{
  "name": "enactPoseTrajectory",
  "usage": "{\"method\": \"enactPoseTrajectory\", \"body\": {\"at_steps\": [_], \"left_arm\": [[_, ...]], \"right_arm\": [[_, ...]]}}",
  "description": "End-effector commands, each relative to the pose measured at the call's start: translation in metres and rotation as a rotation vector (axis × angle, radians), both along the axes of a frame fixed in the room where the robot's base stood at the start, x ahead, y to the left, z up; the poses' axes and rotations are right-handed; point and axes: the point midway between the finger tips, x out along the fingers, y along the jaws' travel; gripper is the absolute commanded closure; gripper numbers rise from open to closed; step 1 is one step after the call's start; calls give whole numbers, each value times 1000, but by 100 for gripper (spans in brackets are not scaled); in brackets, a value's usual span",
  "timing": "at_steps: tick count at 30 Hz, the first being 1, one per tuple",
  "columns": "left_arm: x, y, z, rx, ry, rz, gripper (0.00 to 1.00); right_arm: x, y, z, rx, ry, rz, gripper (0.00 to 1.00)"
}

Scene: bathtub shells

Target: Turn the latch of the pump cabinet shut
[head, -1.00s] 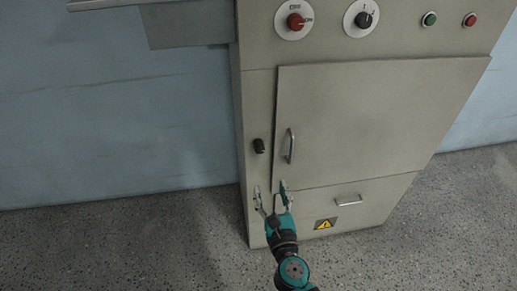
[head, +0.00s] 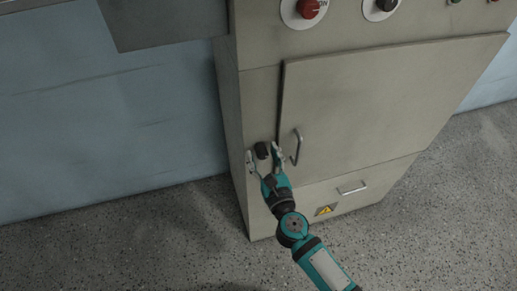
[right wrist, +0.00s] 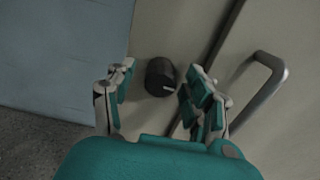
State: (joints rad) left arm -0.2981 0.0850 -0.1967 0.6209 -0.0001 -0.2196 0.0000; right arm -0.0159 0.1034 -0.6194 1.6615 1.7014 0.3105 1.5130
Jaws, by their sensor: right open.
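The pump cabinet (head: 350,110) is a beige metal cabinet with its door (head: 370,100) against the frame. The latch (head: 262,150) is a small black knob on the strip left of the door. In the right wrist view the latch (right wrist: 160,77) has a pale mark on its right side, pointing toward the door. My right gripper (head: 265,158) is open, with one finger on each side of the latch. In the right wrist view its fingertips (right wrist: 158,88) stand apart from the knob, with gaps on both sides. My left gripper is not in view.
A metal door handle (head: 297,146) stands out just right of the right gripper's finger. A drawer handle (head: 352,188) and a yellow warning sign (head: 326,210) are below. Red (head: 309,8) and black (head: 386,4) knobs sit above. The floor at left is clear.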

Motion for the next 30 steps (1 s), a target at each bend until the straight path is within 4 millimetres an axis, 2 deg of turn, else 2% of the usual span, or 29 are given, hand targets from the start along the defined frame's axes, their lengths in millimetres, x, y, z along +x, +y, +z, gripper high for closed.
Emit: {"method": "enactPoseTrajectory", "body": {"at_steps": [6, 7, 18, 19, 30], "left_arm": [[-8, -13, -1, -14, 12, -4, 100], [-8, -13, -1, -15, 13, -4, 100], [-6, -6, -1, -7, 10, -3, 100], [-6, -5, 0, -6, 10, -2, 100], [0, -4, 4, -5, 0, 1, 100]], "right_arm": [[0, 0, 0, 0, 0, 0, 47], [0, 0, 0, 0, 0, 0, 50], [0, 0, 0, -1, 0, 0, 98], [0, 0, 0, -1, 0, 0, 100], [0, 0, 1, -65, -21, -1, 100]]}}
